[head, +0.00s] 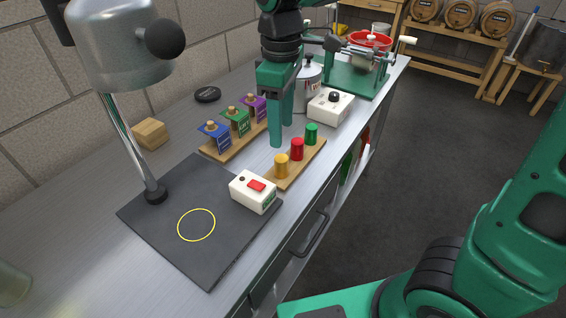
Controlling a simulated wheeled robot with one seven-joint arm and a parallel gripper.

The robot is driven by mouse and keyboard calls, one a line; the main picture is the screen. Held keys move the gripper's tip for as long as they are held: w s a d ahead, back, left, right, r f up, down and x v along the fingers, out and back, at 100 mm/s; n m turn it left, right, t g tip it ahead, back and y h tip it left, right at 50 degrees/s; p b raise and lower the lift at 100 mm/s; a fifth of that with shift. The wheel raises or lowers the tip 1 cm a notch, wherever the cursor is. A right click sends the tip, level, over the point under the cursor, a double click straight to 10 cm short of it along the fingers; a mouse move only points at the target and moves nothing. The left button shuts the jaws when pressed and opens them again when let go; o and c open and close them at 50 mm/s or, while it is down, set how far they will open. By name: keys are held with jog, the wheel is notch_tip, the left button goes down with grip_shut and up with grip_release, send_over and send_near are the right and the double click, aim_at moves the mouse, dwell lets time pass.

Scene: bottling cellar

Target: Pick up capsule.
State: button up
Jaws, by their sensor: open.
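Three small cylindrical capsules stand upright on a wooden board: a yellow one (281,165), a red one (297,149) and a green one (311,134). All three are in the head view, right of centre on the bench. My gripper (281,135) points down with its two green fingers parted and nothing seen between them. In the picture its fingertips are just left of and behind the red and yellow capsules. I cannot tell their exact height above the bench.
Blue (215,133), green (236,121) and purple (255,107) labelled items with corks stand on another wooden board. A white box with a red switch (253,191) sits on a dark mat (160,227) with a yellow ring. A knobbed white box (331,106), pot and green machine stand behind.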

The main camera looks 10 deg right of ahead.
send_over(282, 158)
jog(key=a, duration=0.1)
jog(key=shift+n, duration=0.3)
notch_tip(282, 158, down, 5)
jog(key=shift+s+r, duration=0.1)
jog(key=shift+s, duration=0.05)
jog(key=f, duration=0.3)
jog(key=d+f, duration=0.1)
jog(key=f, duration=0.1)
jog(key=shift+w, duration=0.2)
jog(key=shift+a+f, duration=0.1)
jog(key=shift+f, duration=0.4)
jog(key=c, duration=0.7)
